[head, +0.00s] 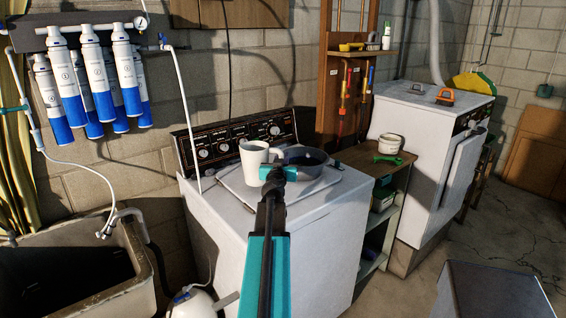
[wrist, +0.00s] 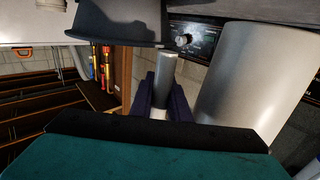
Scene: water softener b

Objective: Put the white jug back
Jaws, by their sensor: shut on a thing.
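The white jug (head: 251,164) is upright at the washer's raised lid, close beside a dark round pan (head: 308,166). I cannot tell whether it rests on the lid or hangs just above it. My gripper (head: 278,173) is at the jug's right side, shut on its handle. In the wrist view, the jug (wrist: 262,80) fills the right side, and the handle (wrist: 165,78) stands between the dark fingers of my gripper (wrist: 164,100). The gripper partly covers the pan's front in the head view.
The white washer (head: 275,240) has a dark control panel behind the jug. A wooden shelf unit (head: 375,160) with a white pot (head: 389,144) and a green tool stands to the right, then a white dryer-like machine (head: 425,150). A sink (head: 75,270) is at left.

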